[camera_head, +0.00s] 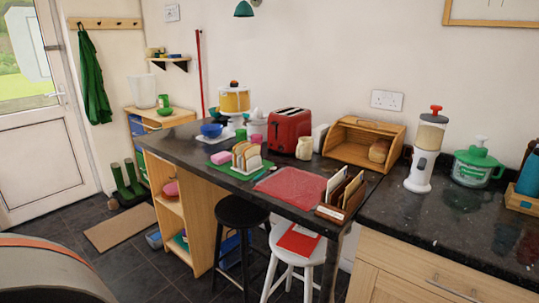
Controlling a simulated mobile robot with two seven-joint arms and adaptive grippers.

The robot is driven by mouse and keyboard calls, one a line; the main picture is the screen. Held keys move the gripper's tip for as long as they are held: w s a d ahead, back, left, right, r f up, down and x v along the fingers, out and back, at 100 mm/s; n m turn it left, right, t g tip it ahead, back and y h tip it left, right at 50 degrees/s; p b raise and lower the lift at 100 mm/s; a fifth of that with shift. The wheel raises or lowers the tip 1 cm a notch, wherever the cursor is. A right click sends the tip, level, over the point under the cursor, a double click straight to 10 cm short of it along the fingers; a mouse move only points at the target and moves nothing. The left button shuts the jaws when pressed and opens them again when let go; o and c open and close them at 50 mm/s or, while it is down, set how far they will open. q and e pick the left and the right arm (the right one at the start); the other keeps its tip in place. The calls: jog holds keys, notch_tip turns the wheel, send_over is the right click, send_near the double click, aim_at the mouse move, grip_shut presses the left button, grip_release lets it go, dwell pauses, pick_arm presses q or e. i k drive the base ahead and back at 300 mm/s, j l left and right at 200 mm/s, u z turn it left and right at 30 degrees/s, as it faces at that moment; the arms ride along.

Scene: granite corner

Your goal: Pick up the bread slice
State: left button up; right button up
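Bread slices (240,156) stand upright side by side in what looks like a rack on the dark counter. The rack rests on a green board or tray (225,158). Several slices are close together, so their edges overlap in the view and I cannot single one out. A brown loaf (380,150) lies in the open wooden bread box (350,150) farther right. Neither of my grippers is in view.
A red toaster (289,130) stands behind the slices, and a red mat (291,187) lies to their right. A wooden letter rack (341,197) sits at the counter's front edge. A black stool (242,213) and a white stool (297,246) stand in front.

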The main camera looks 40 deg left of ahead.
aim_at(253, 150)
jog(key=j+z, duration=0.4)
jog(key=j, duration=1.25)
jog(key=k+j+z, duration=0.15)
jog(key=j, duration=1.2)
jog(key=z, duration=0.05)
